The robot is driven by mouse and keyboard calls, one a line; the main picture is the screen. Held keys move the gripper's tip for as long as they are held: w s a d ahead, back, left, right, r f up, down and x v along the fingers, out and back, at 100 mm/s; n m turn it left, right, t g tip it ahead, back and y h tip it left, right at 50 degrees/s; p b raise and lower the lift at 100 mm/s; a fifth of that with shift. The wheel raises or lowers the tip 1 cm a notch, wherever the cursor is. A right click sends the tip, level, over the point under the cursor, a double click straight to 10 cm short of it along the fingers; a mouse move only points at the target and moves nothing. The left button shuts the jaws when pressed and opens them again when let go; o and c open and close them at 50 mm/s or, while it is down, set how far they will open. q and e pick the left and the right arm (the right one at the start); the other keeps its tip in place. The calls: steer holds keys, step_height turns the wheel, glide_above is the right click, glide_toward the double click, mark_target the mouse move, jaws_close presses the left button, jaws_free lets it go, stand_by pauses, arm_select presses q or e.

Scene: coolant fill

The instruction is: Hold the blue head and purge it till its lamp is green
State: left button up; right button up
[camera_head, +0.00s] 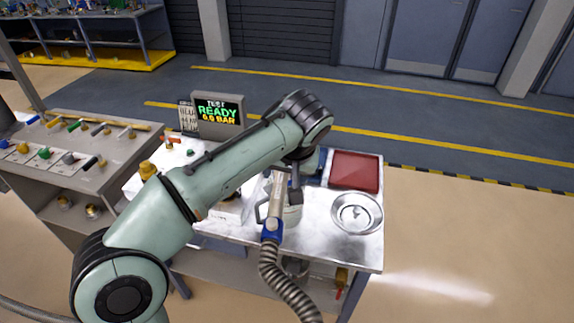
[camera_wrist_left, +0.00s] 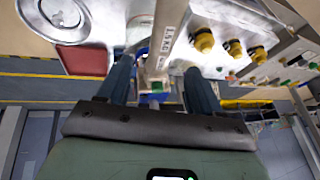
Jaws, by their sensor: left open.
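The blue head (camera_head: 271,229) has a blue collar, a pale lettered barrel and a ribbed grey hose (camera_head: 280,276) below it. It stands tilted at the front of the bench, in front of a pale vessel. My left gripper (camera_head: 284,188) is at the upper part of the barrel, partly hidden by my arm. In the left wrist view its two dark fingers are open, one on each side of the barrel (camera_wrist_left: 167,28), with gaps visible. A small green patch (camera_wrist_left: 156,86) shows between the fingers; I cannot tell whether it is the lamp. My right gripper is not in view.
A test display (camera_head: 217,112) reads READY, 0.0 BAR. A red tray (camera_head: 355,171) and a round metal dish (camera_head: 338,214) lie on the right of the bench. Yellow fittings (camera_wrist_left: 203,40) stand near the gripper. A side bench (camera_head: 108,146) with valves stands at left.

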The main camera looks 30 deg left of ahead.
mark_target(281, 183)
arm_select(q)
steer(key=b+x, duration=0.1)
steer(key=x, duration=0.7)
steer(key=shift+w+a+f, duration=0.15)
steer(key=shift+a+f, duration=0.1)
steer(key=shift+f, duration=0.05)
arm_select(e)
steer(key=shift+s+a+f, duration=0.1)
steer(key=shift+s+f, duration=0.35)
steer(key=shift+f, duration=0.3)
arm_select(q)
jaws_close()
stand_by(0.8)
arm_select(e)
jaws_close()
arm_select(q)
steer(key=shift+r, duration=0.1)
stand_by(1.4)
